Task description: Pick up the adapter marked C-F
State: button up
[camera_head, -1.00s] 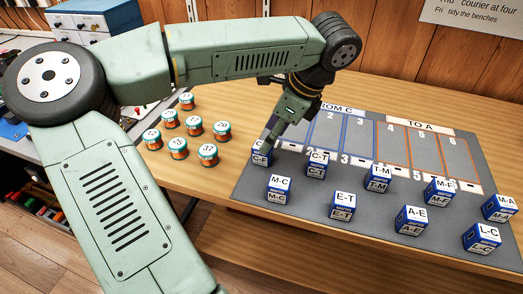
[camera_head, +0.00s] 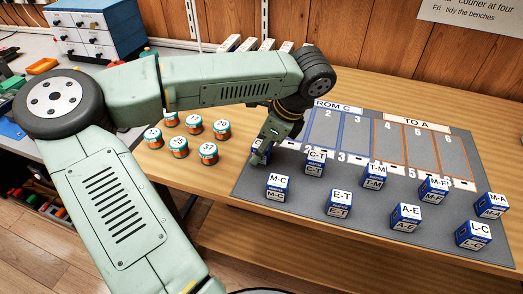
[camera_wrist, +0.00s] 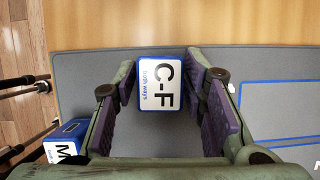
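The adapter marked C-F (camera_wrist: 161,84) is a small blue and white box with black letters. In the wrist view it stands between the two purple-padded fingers of my gripper (camera_wrist: 165,95). The left finger's tip lies close to its side; a narrow gap seems to show at the right finger, so firm contact is not clear. In the head view my gripper (camera_head: 265,148) is low at the left end of the grey mat (camera_head: 250,185), and it hides most of the C-F adapter (camera_head: 257,158).
The C-T adapter (camera_head: 315,162) stands just right of my gripper, and the M-C adapter (camera_head: 277,187) stands in front. Several more lettered adapters stand on the mat. Several orange-and-green cans (camera_head: 208,153) stand left on the wooden table. Marked lanes (camera_head: 400,150) lie behind.

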jog(key=c, duration=0.7)
